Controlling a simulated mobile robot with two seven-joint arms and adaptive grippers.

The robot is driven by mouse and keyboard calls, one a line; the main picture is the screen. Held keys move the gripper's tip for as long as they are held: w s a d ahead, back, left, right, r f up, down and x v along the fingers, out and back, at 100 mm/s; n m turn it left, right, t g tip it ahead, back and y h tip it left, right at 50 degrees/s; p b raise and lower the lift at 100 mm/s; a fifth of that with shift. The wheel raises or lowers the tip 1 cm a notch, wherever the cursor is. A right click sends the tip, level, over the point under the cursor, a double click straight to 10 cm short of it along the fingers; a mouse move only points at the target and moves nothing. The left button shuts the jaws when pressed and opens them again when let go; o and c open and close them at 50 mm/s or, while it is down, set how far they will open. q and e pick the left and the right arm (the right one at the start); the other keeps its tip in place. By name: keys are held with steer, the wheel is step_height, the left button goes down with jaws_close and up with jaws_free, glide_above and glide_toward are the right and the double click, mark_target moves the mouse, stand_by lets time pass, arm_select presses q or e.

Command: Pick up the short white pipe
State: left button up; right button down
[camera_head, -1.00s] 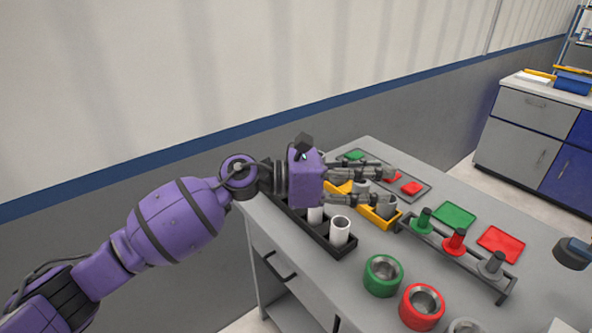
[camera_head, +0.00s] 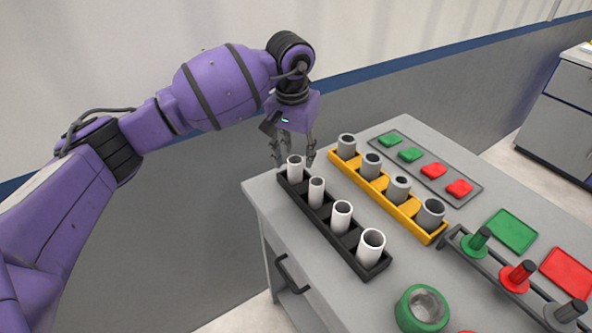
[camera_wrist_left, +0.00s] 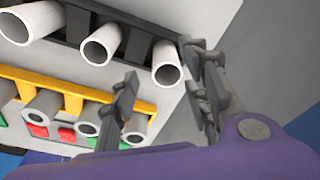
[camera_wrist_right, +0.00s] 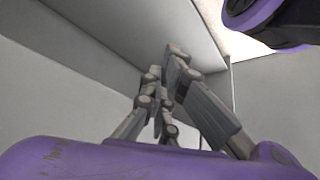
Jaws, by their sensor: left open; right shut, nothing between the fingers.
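Several white pipes stand upright in a black rack (camera_head: 347,240) on the grey table. They differ in width, and I cannot tell for sure which is the short one. The far-end white pipe (camera_head: 295,170) is closest to my left gripper (camera_head: 294,158), which is open and points down around its top. In the left wrist view this white pipe (camera_wrist_left: 167,65) shows between the spread fingers of the left gripper (camera_wrist_left: 165,95), not clamped. Another white pipe (camera_head: 316,193) stands beside it. My right gripper (camera_wrist_right: 168,95) is shut and empty in the right wrist view.
A yellow rack (camera_head: 385,199) with several grey pipes stands close to the right of the black rack. Further right are a tray (camera_head: 420,160) with green and red pieces and a rack of coloured pegs (camera_head: 515,280). A green ring (camera_head: 422,308) sits near the front.

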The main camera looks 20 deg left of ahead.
mark_target(297, 161)
arm_select(q)
steer(key=f, duration=0.2)
steer(key=w+f, duration=0.1)
steer(key=f, duration=0.1)
steer(key=shift+f, duration=0.2)
steer(key=shift+w+a+f+p, duration=0.1)
steer(key=shift+w+f+p, duration=0.15)
steer(key=shift+f, duration=0.25)
steer(key=shift+s, duration=0.1)
arm_select(e)
steer(key=shift+w+a+r+t, duration=0.15)
steer(key=shift+w+r, duration=0.2)
steer(key=shift+w, duration=0.2)
steer(key=shift+w+a+r+t, duration=0.15)
steer(key=shift+w+r, duration=0.15)
steer(key=shift+w, duration=0.25)
arm_select(q)
steer(key=c, duration=1)
arm_select(e)
steer(key=shift+s+d+f, duration=0.1)
steer(key=shift+s, duration=0.3)
arm_select(q)
steer(key=shift+r, duration=0.1)
